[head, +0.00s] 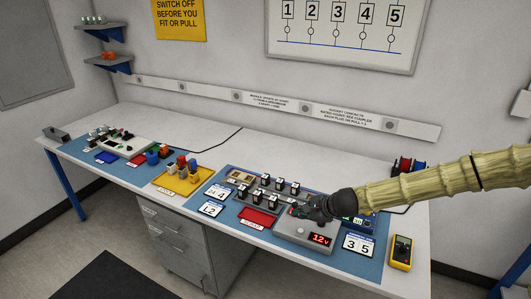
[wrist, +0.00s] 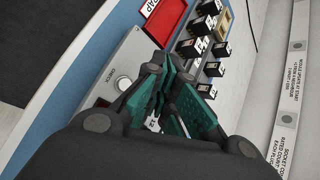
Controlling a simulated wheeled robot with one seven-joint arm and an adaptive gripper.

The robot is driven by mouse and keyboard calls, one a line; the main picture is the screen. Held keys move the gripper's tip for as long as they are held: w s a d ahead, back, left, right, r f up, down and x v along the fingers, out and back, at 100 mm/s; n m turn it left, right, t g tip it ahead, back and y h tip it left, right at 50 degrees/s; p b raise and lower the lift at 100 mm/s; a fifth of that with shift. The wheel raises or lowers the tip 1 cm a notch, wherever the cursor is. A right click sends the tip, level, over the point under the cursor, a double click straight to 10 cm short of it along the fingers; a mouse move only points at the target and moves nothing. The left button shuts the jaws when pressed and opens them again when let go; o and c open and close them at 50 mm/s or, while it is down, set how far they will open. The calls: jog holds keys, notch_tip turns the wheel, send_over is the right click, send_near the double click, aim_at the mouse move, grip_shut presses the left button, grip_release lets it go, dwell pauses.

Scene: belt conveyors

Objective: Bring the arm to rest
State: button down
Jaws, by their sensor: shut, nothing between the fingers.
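My arm (head: 430,184) reaches in from the right side of the head view, over the right part of the bench. My gripper (head: 294,211) is above the grey box with the red 12 V display (head: 319,238), next to the row of black numbered plugs. In the wrist view my gripper (wrist: 168,75) shows dark fingers with teal pads, shut and empty. The grey box (wrist: 108,88) with its white round button (wrist: 123,84) lies beyond the fingers there. I cannot tell how high the fingertips are above the box.
The white bench (head: 210,132) carries a red tray (head: 258,218), a yellow mat with coloured plugs (head: 181,182), number cards (head: 358,244) and a yellow meter (head: 401,252). The rear middle of the bench is mostly clear, except for a black cable.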

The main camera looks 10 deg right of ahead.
jog(key=s+a+f+n+g+h+b, duration=0.15)
jog(key=s+a+f+n, duration=0.25)
jog(key=s+f, duration=0.7)
jog(key=s+a+f+n+g+h, duration=0.1)
jog(key=s+a+f+n+g, duration=0.3)
jog(key=s+f, duration=0.6)
jog(key=s+d+f+n+h, duration=0.1)
jog(key=s+d+n, duration=0.2)
jog(key=s, duration=0.6)
jog(key=s+d+f+n+g+h+b, duration=0.1)
jog(key=s+n, duration=0.3)
jog(key=s, duration=0.4)
jog(key=s+d+f+n+h+b, duration=0.1)
jog(key=s+d+n, duration=0.3)
jog(key=s, duration=0.5)
jog(key=shift+s+d+f+g, duration=0.3)
jog(key=shift+f+g, duration=0.05)
jog(key=shift+f, duration=0.15)
